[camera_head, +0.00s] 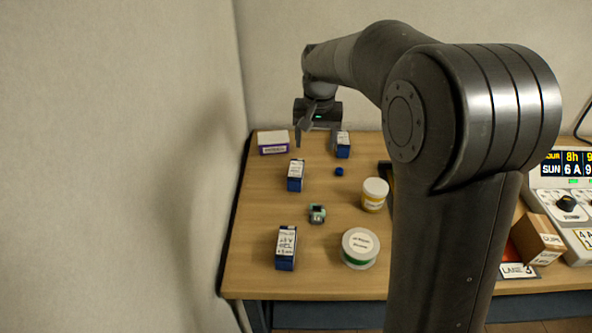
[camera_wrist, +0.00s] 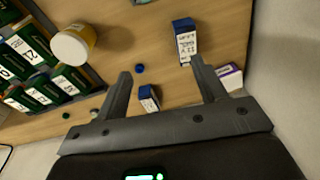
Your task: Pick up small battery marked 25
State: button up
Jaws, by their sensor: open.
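Three blue batteries with white labels stand on the wooden table: a back one (camera_head: 343,151), a middle one (camera_head: 295,184) and a front one (camera_head: 286,262). I cannot read 25 on any label. My gripper (camera_head: 316,143) is open and empty above the back of the table, by the back battery. In the wrist view the fingers (camera_wrist: 161,68) are spread, with the back battery (camera_wrist: 149,103) seen between them, apart from both. The middle battery (camera_wrist: 183,27) shows beyond the right fingertip.
A white and purple box (camera_head: 273,144) lies at the back left near the wall. A blue cap (camera_head: 339,172), a yellow jar (camera_head: 373,200), a small grey-green item (camera_head: 317,214) and a round tub (camera_head: 360,249) stand nearby. Several green-black batteries (camera_wrist: 32,45) show at left in the wrist view.

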jog(key=g, duration=0.1)
send_near(296, 169)
jog(key=shift+s+f, duration=0.35)
jog(key=shift+f, duration=0.1)
notch_tip(296, 169, down, 5)
jog(key=shift+w+a+r, duration=0.1)
jog(key=shift+r, duration=0.1)
jog(key=f, duration=0.6)
jog(key=shift+w+f, duration=0.2)
jog(key=shift+w, duration=0.2)
grip_shut()
